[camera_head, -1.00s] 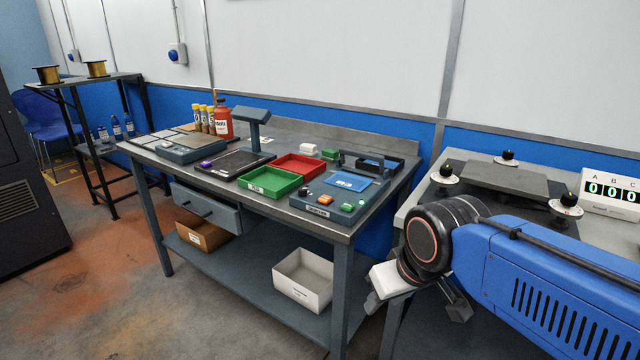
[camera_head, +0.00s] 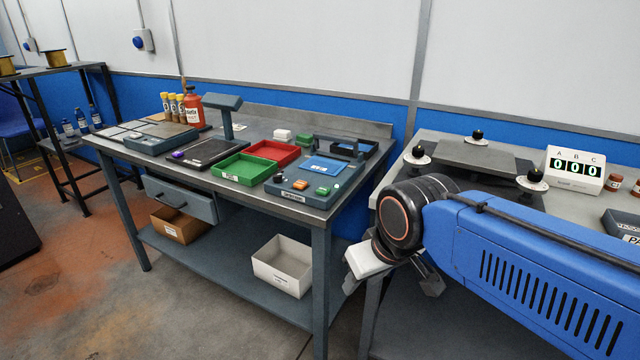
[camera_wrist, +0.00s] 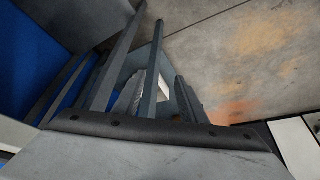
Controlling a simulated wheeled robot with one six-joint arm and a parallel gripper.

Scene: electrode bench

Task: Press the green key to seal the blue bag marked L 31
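The blue bag (camera_head: 323,167) lies flat on the dark sealing unit (camera_head: 292,193) at the right end of the left bench. Its marking is too small to read. The green key (camera_head: 322,190) is on the unit's front, right of an orange key (camera_head: 300,184). My gripper (camera_head: 432,282) hangs low to the right of that bench, well apart from the unit, partly hidden by my arm. In the wrist view, my gripper (camera_wrist: 156,88) shows two grey fingers apart with nothing between them; it points down toward the floor and bench legs. The bag and key are not in the wrist view.
A green tray (camera_head: 239,179) and a red tray (camera_head: 286,145) sit left of the unit. A dark open holder (camera_head: 368,148) stands behind it. The right bench carries a plate (camera_head: 476,157), knobbed posts and a counter (camera_head: 575,171) reading 000. A white bin (camera_head: 283,279) is on the lower shelf.

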